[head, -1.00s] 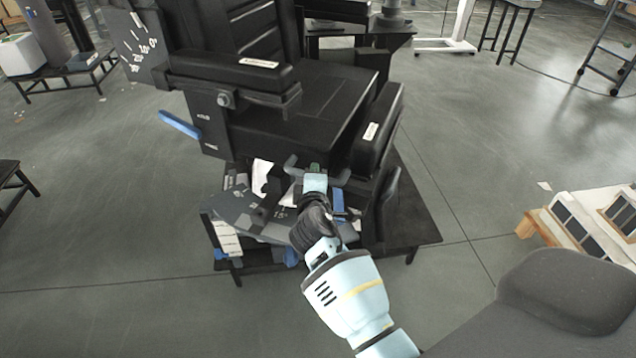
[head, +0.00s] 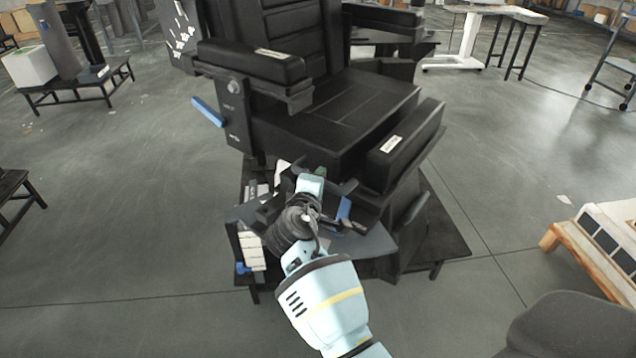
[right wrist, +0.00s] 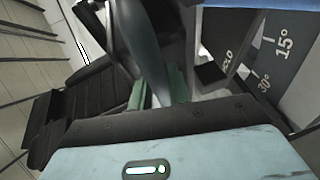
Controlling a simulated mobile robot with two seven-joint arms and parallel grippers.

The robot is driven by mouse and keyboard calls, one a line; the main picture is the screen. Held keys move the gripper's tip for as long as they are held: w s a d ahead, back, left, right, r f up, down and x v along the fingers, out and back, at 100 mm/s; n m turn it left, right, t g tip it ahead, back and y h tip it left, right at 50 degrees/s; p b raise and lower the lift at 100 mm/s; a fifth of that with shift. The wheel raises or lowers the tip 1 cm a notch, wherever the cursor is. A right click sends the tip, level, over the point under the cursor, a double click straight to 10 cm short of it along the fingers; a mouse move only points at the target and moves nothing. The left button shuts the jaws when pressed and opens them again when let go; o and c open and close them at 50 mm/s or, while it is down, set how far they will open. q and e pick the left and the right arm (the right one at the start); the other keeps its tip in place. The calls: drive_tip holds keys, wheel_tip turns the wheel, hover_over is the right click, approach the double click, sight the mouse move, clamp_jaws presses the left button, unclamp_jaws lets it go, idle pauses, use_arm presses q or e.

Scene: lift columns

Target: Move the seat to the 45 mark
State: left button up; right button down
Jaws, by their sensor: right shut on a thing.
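The seat (head: 335,110) is a black padded chair with armrests on a dark low base in the head view. My right gripper (head: 312,178) reaches in below the seat's front edge. In the right wrist view, my right gripper (right wrist: 158,95) is shut on a dark grey handle (right wrist: 146,45), between green pads. No 45 mark is readable there. Another panel with small white marks (head: 181,30) stands left of the backrest; its figures are too small to read. My left gripper is not in view.
A blue lever (head: 208,112) sticks out at the seat's left side. A low table (head: 85,85) with a white box stands at the left. A wooden-edged pale crate or bench (head: 590,262) stands at the right. The floor between is open.

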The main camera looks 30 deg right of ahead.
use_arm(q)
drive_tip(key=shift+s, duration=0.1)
use_arm(e)
drive_tip(key=shift+w+a+r, duration=0.15)
drive_tip(key=shift+a, duration=0.15)
drive_tip(key=c, duration=1.3)
unclamp_jaws()
drive_tip(key=shift+w+a, duration=0.1)
drive_tip(key=shift+w, duration=0.05)
drive_tip(key=shift+d, duration=0.2)
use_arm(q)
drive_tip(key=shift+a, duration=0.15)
